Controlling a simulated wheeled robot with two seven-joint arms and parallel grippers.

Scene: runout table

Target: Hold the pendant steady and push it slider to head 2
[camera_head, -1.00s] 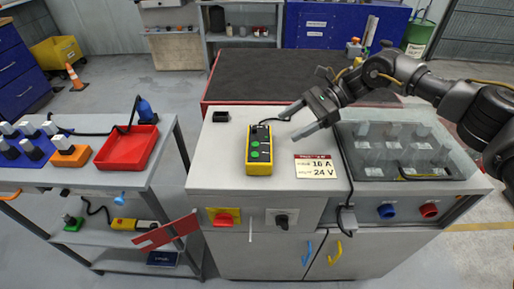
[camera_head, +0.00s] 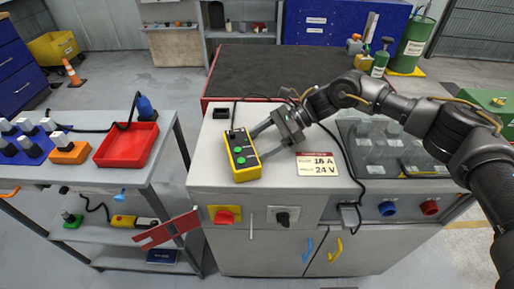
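The yellow pendant (camera_head: 243,173) lies on the light grey table top, with a black face and two green buttons. It is turned, its top end pointing up and slightly left. A slider on it is too small to make out; its dark top end shows no clear head marks. My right gripper (camera_head: 259,144) is just right of the pendant, its two fingers apart and pointing at the pendant's right side. Nothing is between the fingers. I cannot tell whether the fingertips touch the pendant. My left gripper is not in view.
A black cable (camera_head: 340,143) runs behind my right gripper and down the table. A label plate (camera_head: 317,165) and a clear-covered box (camera_head: 375,150) are to the right. A small black box (camera_head: 221,113) sits behind the pendant. A red tray (camera_head: 126,146) is on the left bench.

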